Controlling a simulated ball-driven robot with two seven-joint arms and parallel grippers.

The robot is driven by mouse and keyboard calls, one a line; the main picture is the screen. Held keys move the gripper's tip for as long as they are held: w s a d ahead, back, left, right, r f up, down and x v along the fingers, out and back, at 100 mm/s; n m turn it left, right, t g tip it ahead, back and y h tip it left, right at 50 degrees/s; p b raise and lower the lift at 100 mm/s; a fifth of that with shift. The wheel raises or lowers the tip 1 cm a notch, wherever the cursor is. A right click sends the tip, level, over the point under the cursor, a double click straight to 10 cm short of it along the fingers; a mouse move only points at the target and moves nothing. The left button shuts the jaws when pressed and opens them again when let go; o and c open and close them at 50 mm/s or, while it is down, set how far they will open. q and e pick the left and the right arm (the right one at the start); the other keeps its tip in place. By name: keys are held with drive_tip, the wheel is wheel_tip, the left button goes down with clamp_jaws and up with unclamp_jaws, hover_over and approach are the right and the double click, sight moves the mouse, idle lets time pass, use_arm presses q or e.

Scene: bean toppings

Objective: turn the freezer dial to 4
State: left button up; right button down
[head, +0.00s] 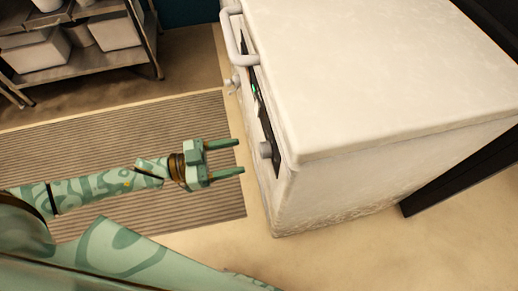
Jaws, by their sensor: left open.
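The white chest freezer (385,85) stands at the right of the head view. A dark control panel (262,112) runs along its left-facing side, with a small green light on it. The round grey dial (265,149) sticks out near the panel's lower end; its markings cannot be read from here. My left gripper (241,156) is open and empty, its two fingers pointing right towards the dial. The fingertips look a short way left of the dial, with a visible gap. My right gripper is not in view.
A grey handle (236,45) juts from the freezer's upper left side. A ribbed mat (110,130) lies on the floor under my left arm. A metal shelf (90,70) with white bins stands at the upper left. Bare floor (330,260) lies in front of the freezer.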

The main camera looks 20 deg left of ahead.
sight(265, 150)
use_arm(q)
drive_tip(key=b+x, duration=0.1)
drive_tip(key=x, duration=0.6)
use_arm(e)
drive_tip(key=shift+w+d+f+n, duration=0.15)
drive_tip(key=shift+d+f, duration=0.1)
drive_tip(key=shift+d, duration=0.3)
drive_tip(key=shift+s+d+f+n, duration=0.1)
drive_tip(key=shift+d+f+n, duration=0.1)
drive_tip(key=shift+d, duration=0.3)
use_arm(q)
drive_tip(key=shift+c, duration=1.2)
drive_tip(key=c, duration=0.7)
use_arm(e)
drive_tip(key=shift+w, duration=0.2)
